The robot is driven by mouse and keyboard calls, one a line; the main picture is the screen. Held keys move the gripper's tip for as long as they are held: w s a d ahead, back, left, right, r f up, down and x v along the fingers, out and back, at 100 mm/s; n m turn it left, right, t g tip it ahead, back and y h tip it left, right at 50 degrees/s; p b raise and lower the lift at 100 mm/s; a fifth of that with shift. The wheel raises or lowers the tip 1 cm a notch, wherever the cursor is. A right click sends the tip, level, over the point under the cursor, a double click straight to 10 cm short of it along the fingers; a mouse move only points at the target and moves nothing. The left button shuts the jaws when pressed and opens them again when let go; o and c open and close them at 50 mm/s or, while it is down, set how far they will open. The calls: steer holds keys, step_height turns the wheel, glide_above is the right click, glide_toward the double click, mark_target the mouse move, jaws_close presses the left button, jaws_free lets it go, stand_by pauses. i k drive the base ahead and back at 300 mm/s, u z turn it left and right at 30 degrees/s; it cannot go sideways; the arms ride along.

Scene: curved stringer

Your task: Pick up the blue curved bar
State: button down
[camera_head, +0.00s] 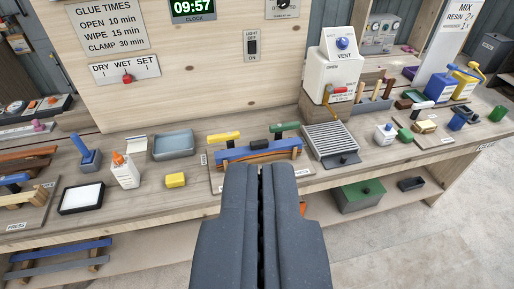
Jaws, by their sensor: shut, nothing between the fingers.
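My gripper (262,170) points forward from the bottom middle of the picture, its two dark fingers together with only a thin dark seam between them. Beyond its tips, a long blue bar (235,155) lies across a wooden fixture on the bench; its curve is hard to judge from here. A yellow-handled clamp (223,137) and a green-handled clamp (284,127) stand at it. My fingers hide part of the fixture's front.
A white glue bottle (125,172), a yellow block (175,180) and a grey tray (173,145) stand left of the fixture. A ribbed grey plate (329,140) and a white vent box (338,75) stand right. A green box (358,196) sits on the lower shelf.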

mark_target(261, 146)
steer(key=u, duration=0.05)
steer(key=i, duration=1)
steer(key=z, duration=0.05)
